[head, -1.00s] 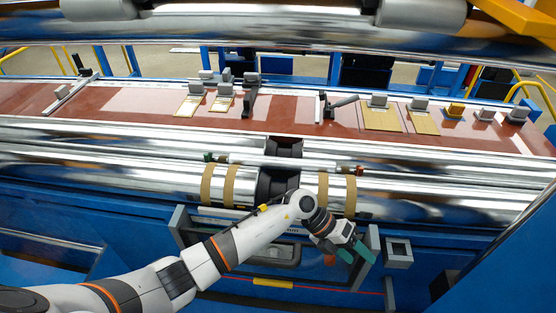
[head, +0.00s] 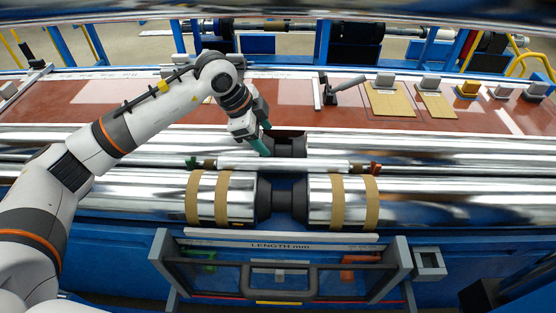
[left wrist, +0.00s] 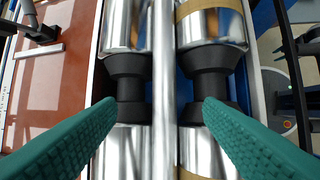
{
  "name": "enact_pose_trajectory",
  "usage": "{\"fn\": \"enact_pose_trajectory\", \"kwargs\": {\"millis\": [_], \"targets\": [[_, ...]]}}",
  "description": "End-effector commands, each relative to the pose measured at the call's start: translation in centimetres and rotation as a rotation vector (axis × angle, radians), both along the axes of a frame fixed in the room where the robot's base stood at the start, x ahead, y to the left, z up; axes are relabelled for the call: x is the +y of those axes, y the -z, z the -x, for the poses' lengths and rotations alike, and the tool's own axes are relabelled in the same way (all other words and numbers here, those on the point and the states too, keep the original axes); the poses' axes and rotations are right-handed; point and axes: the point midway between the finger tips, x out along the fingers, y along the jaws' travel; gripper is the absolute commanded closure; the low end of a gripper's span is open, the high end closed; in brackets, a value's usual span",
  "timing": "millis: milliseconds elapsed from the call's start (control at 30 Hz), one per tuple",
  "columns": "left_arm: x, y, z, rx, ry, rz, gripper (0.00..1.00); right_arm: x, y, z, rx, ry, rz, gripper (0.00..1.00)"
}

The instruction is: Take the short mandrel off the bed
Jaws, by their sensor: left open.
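The short mandrel (head: 285,164), a slim silver rod with a green piece at its left end and a red piece at its right, lies along the bed between large polished rollers (head: 225,198). My left gripper (head: 264,139) is open just above and behind the rod's middle. In the left wrist view the mandrel (left wrist: 163,60) runs upright through the picture, between the two green fingers of my left gripper (left wrist: 160,102), with space on both sides. The fingers do not touch it. My right gripper is not in view.
Black necked sections (head: 283,199) break the rollers under the mandrel. A brown table (head: 300,100) behind holds several small blocks, pads and a black lever clamp (head: 343,88). A framed panel with a handle (head: 279,280), marked LENGTH mm, stands in front. A large roller crosses overhead.

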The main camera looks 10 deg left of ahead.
Motion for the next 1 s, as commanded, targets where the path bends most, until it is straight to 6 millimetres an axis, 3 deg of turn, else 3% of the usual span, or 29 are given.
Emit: {"fn": "enact_pose_trajectory", "kwargs": {"millis": [300, 500, 700, 800, 1000], "targets": [[-1.8, 4.5, -1.2, 0.007, -0.002, 0.002, 0.39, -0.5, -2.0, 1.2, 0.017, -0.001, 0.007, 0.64], [-2.3, 6.0, -1.5, 0.005, -0.002, 0.001, 0.39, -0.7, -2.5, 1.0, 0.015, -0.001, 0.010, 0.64], [-2.8, 8.5, -1.8, 0.007, -0.002, 0.001, 0.39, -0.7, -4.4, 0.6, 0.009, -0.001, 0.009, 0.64], [-3.3, 9.9, -2.2, 0.006, -0.002, 0.002, 0.39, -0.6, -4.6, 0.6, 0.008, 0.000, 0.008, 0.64], [-3.5, 10.8, -2.5, 0.002, -0.001, 0.002, 0.39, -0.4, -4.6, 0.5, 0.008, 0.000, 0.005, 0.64]]}}
